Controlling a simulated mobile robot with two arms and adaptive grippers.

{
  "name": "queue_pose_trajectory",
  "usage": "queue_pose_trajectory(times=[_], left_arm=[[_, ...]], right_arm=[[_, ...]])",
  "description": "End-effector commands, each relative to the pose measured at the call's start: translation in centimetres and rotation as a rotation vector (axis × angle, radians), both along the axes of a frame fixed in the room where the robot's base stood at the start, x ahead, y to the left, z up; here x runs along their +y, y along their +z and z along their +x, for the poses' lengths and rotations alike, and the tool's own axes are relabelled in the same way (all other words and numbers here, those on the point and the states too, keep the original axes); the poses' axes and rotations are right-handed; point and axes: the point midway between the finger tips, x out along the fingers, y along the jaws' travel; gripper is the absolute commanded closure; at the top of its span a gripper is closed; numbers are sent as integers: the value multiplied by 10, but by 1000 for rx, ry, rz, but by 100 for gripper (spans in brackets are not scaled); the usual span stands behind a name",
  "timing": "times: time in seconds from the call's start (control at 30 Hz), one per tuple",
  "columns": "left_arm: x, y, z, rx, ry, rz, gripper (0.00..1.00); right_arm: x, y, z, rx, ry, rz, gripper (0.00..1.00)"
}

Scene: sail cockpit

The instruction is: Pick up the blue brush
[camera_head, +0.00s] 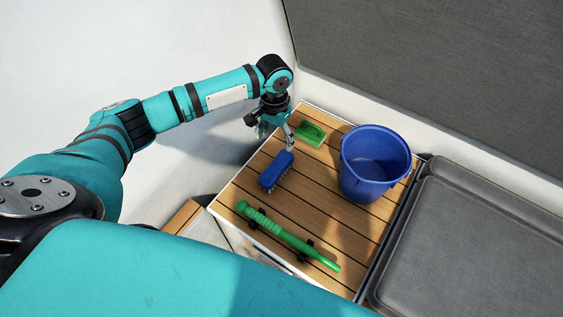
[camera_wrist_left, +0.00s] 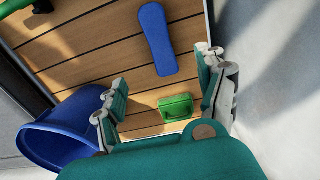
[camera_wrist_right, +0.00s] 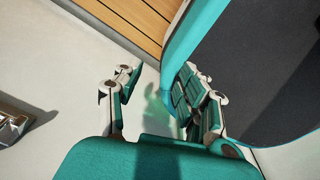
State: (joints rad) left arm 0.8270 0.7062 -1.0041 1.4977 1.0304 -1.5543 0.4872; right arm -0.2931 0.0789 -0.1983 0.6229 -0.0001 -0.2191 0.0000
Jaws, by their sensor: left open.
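The blue brush (camera_head: 276,170) lies on the slatted wooden top (camera_head: 330,212), its pale bristles showing along the lower edge. In the left wrist view the brush (camera_wrist_left: 156,40) is a long blue shape beyond the fingers. My left gripper (camera_head: 275,122) is above the far left edge of the top, just beyond the brush's far end. In its own view the left gripper (camera_wrist_left: 163,76) is open with nothing between its fingers. My right gripper (camera_wrist_right: 158,82) is open and empty over a pale floor. It does not show in the head view.
A green block-like object (camera_head: 311,133) lies right of the left gripper. A blue bucket (camera_head: 375,162) stands at the right of the top. A green bar-shaped tool (camera_head: 288,238) sits in black holders at the near edge. A grey cushion (camera_head: 475,245) lies to the right.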

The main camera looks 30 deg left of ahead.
Motion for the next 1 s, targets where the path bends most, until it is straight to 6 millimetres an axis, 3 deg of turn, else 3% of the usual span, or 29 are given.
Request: queue_pose_trajectory(times=[0.17,0.5,0.83,1.0], left_arm=[[4,-25,0,8,13,5,27],[3,-97,1,4,10,4,27],[2,-126,0,4,9,4,27],[0,-151,1,3,8,5,27]], right_arm=[[-1,-2,-1,3,0,-2,60],[-3,-8,-18,28,2,-5,60],[-2,-10,-5,7,3,-2,60],[-1,-12,-5,6,3,-2,60]])
